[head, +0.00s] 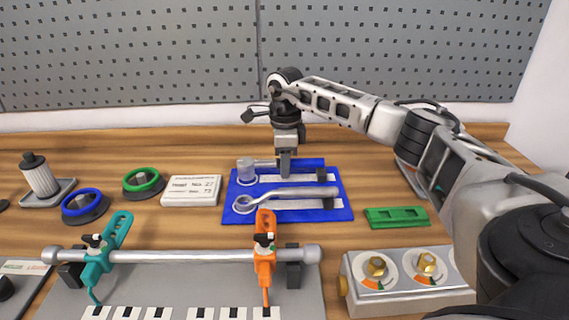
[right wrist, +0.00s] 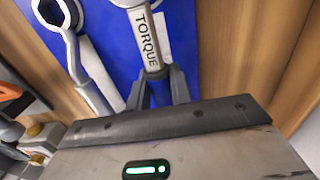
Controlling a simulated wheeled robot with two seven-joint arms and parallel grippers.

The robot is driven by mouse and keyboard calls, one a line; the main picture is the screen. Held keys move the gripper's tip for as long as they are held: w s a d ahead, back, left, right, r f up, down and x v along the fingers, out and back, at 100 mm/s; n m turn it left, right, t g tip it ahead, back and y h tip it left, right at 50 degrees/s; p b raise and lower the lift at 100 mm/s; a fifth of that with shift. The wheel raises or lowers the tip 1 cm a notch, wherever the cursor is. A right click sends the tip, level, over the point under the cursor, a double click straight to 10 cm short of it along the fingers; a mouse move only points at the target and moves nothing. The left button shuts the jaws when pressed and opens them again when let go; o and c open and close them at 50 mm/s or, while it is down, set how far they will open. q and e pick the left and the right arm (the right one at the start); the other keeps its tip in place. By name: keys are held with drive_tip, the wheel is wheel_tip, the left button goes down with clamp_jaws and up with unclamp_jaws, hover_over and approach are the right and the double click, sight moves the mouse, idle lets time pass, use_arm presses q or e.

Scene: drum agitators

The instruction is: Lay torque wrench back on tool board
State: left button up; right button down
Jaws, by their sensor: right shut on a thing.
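The blue tool board (head: 340,212) lies on the bench in the middle of the head view. My right gripper (head: 285,172) points down over its back half and is shut on the torque wrench (head: 263,163). The wrench's round metal head (head: 246,170) is toward the left. In the right wrist view the fingers (right wrist: 160,95) close around the shaft marked TORQUE (right wrist: 148,40). A white strip (head: 300,179) on the board shows beside the wrench. Whether the wrench touches the board or hangs just above it, I cannot tell. My left gripper is out of view.
A ring spanner (head: 290,193) lies on the board's front half, close to the held wrench. A green plate (head: 397,217) is to the right and a white label block (head: 191,191) to the left. A silver bar (head: 190,256) with teal and orange clamps stands in front.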

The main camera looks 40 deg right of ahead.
drive_tip(key=shift+w+d, duration=0.1)
drive_tip(key=shift+f, duration=0.15)
idle(0.4)
drive_tip(key=shift+f, duration=0.25)
drive_tip(key=c, duration=1.2)
unclamp_jaws()
drive_tip(key=shift+o, duration=0.2)
wheel_tip(320, 180, up, 16)
